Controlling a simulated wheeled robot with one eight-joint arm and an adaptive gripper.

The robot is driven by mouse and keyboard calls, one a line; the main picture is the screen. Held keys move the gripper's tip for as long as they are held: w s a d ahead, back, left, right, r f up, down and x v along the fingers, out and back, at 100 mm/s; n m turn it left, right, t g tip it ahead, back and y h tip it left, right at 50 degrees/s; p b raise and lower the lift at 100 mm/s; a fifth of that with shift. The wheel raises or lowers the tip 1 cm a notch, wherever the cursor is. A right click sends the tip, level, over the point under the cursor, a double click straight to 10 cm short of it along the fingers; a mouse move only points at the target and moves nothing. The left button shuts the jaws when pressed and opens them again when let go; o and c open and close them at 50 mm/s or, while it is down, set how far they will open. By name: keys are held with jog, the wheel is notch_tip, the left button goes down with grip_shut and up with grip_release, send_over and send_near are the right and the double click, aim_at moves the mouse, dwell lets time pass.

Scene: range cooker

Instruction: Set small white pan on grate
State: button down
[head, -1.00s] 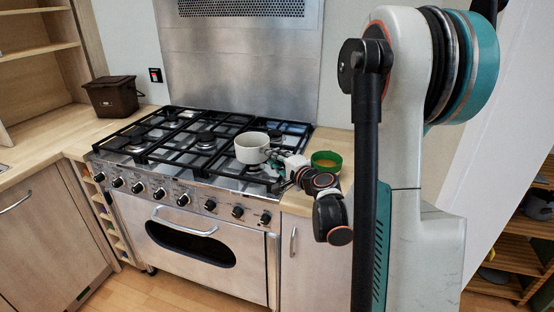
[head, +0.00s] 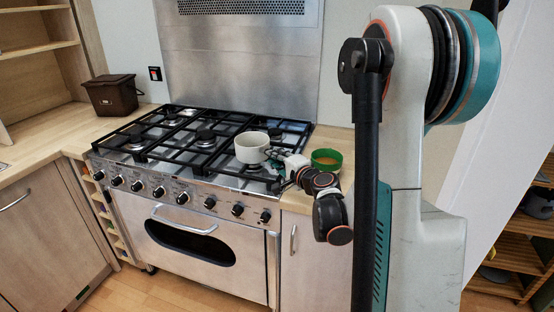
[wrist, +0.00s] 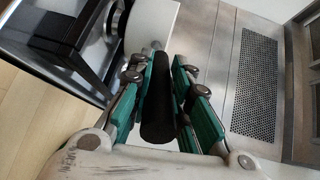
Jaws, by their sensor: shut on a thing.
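The small white pan (head: 252,147) is upright at the right front part of the black grate (head: 160,150) in the head view. I cannot tell whether its base touches the bars. In the wrist view the white pan (wrist: 152,25) shows only in part, at the top, beyond the fingers. My gripper (head: 279,157) is at the pan's right side. In the wrist view my gripper (wrist: 172,90) has its green fingers shut on both sides of the pan's dark handle (wrist: 158,105).
A green bowl (head: 327,158) stands on the wooden counter right of the cooker, close beside my wrist. A brown bin (head: 113,95) stands on the left counter. Control knobs (head: 160,192) line the cooker's front. The left grate area is clear.

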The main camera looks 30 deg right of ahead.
jog(key=shift+f, duration=0.1)
dwell(0.3)
jog(key=c, duration=1.4)
grip_release()
jog(key=s, duration=0.4)
jog(key=s+r, duration=0.1)
jog(key=s, duration=0.7)
jog(key=shift+a+r, duration=0.35)
jog(key=shift+a, duration=0.05)
jog(key=shift+w, duration=0.1)
